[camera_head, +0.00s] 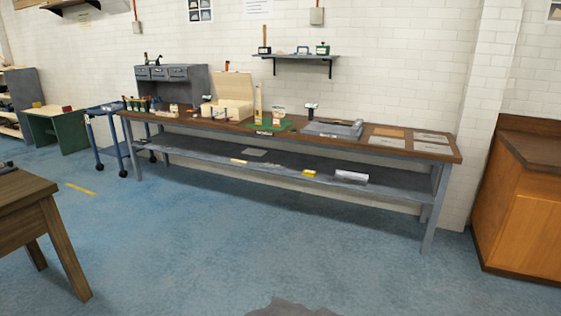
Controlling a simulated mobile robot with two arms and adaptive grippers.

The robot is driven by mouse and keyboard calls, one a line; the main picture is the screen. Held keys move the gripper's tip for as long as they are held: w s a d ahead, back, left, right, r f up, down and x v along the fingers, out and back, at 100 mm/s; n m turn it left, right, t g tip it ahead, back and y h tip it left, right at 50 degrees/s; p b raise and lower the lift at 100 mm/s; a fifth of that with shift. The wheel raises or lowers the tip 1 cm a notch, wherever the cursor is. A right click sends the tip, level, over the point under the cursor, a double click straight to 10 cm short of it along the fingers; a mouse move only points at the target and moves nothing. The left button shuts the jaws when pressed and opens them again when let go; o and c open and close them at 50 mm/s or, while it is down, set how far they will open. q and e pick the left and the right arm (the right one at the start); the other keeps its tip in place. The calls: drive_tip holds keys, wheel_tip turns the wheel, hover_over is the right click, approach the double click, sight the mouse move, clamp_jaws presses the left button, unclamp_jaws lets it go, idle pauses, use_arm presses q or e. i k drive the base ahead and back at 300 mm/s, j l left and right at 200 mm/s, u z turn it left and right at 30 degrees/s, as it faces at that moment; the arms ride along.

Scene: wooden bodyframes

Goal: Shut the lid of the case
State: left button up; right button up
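A light wooden case (227,109) stands on the long workbench against the far wall, left of the bench's middle. Its lid (232,86) is raised, standing up at the back of the case. The inside of the case is too small to make out from here. Neither of my grippers shows in the head view, and the bench is some distance away across the floor.
The long workbench (446,153) has a lower shelf and carries a green mat (272,126), a grey tray-like item (333,129) and flat sheets. A wooden table (22,187) stands near left, a blue cart (91,115) beyond it, a wooden cabinet (530,215) right. Blue floor (235,235) between is open.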

sight(237, 85)
drive_tip(key=i+u, duration=0.1)
drive_tip(key=i, duration=1.95)
